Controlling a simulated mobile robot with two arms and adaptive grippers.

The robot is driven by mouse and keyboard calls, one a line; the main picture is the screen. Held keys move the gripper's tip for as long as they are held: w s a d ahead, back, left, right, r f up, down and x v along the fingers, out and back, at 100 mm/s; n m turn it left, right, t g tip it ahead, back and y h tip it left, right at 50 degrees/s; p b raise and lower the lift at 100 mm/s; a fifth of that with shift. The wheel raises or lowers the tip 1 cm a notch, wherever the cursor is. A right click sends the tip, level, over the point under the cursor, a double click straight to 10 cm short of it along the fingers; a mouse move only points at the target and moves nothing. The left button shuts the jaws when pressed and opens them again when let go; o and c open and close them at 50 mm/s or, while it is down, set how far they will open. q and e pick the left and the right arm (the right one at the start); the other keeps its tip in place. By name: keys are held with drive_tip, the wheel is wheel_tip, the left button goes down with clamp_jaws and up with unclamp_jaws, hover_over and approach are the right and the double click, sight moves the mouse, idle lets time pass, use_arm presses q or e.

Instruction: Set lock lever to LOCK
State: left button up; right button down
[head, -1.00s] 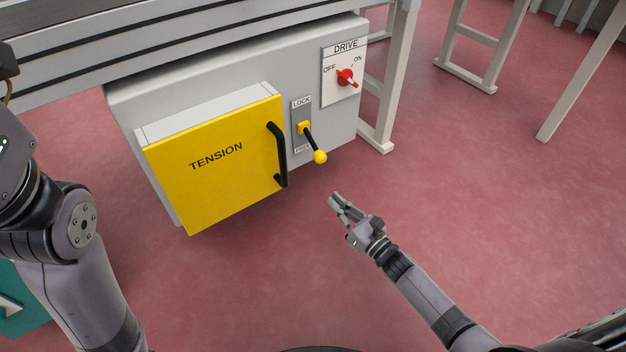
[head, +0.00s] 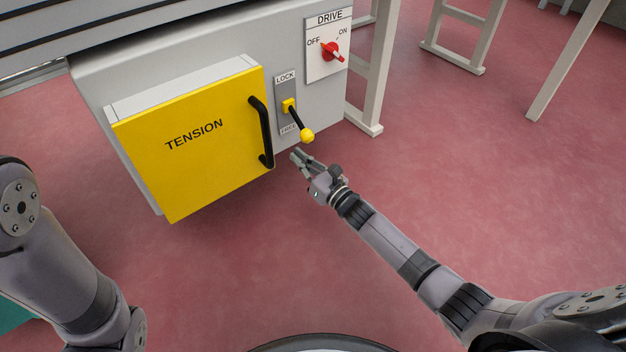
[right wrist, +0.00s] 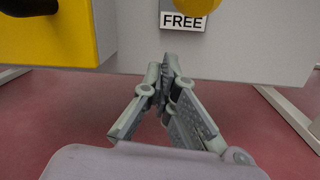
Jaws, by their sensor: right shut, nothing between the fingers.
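The lock lever (head: 298,121) is a black rod with a yellow hub and a yellow ball at its end. It slants down and to the right from its grey plate (head: 286,86), which reads LOCK at the top and FREE at the bottom. In the right wrist view the yellow ball (right wrist: 196,5) shows at the top edge, partly over the plate above the FREE label (right wrist: 183,21). My right gripper (head: 297,155) is shut and empty just below the ball, apart from it. Its closed fingertips (right wrist: 169,65) point at the panel. My left gripper is out of view.
A yellow TENSION door (head: 190,150) with a black handle (head: 263,132) stands out left of the lever. A red DRIVE switch (head: 332,52) is above right, on the grey cabinet (head: 225,52). A frame leg (head: 370,75) stands right. The floor in front is clear.

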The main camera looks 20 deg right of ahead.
sight(300, 125)
drive_tip(key=shift+s+d+r, duration=0.25)
drive_tip(key=shift+r, duration=0.3)
drive_tip(key=shift+s+d+r, duration=0.25)
drive_tip(key=shift+r, duration=0.3)
drive_tip(key=shift+s+d+r, duration=0.25)
drive_tip(key=shift+r, duration=0.3)
drive_tip(key=shift+r, duration=0.1)
